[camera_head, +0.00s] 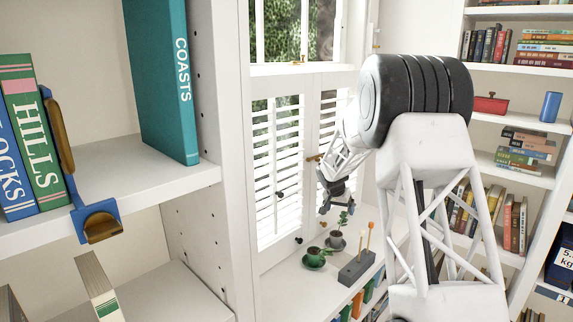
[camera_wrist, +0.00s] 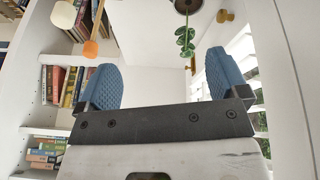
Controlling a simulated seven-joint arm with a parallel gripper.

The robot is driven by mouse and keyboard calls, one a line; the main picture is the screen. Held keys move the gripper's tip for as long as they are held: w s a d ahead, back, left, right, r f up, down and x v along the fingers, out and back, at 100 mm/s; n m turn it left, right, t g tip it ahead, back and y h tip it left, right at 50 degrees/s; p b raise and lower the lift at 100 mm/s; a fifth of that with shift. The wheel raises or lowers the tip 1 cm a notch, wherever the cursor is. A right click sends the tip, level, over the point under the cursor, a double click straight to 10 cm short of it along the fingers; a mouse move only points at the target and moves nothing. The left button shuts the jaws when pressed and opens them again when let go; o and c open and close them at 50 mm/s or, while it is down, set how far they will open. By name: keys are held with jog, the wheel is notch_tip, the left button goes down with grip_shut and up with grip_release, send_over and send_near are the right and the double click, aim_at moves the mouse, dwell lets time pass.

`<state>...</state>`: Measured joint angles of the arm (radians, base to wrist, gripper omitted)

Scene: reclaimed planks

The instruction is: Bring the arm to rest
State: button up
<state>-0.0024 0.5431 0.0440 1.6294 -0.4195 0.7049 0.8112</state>
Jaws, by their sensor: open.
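My gripper (camera_head: 334,202) hangs in front of the white shuttered window, in the middle of the head view, at the end of my white arm. In the wrist view its two blue textured pads (camera_wrist: 162,80) stand wide apart with nothing between them. Below it in the head view is a window ledge (camera_head: 300,287) with small potted plants on it. The gripper is apart from the plants and touches nothing that I can see.
Left shelves hold a teal COASTS book (camera_head: 160,80) and a HILLS book (camera_head: 34,135). Bookshelves (camera_head: 520,160) stand at right.

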jog(key=s+a+r+n, duration=0.1)
jog(key=s+r, duration=0.6)
jog(key=s, duration=0.4)
jog(key=s+r+n+y, duration=0.1)
jog(key=s+r, duration=0.5)
jog(key=s, duration=0.6)
jog(key=s+a+r+n, duration=0.1)
jog(key=s+r, duration=0.6)
jog(key=s, duration=0.4)
jog(key=s+a+f+n+y, duration=0.1)
jog(key=s, duration=1.6)
jog(key=s+a+f+n, duration=0.1)
jog(key=s, duration=1.6)
jog(key=shift+f+n+y, duration=0.35)
jog(key=shift+n+y, duration=0.05)
jog(key=shift+c, duration=1)
jog(key=shift+w, duration=0.1)
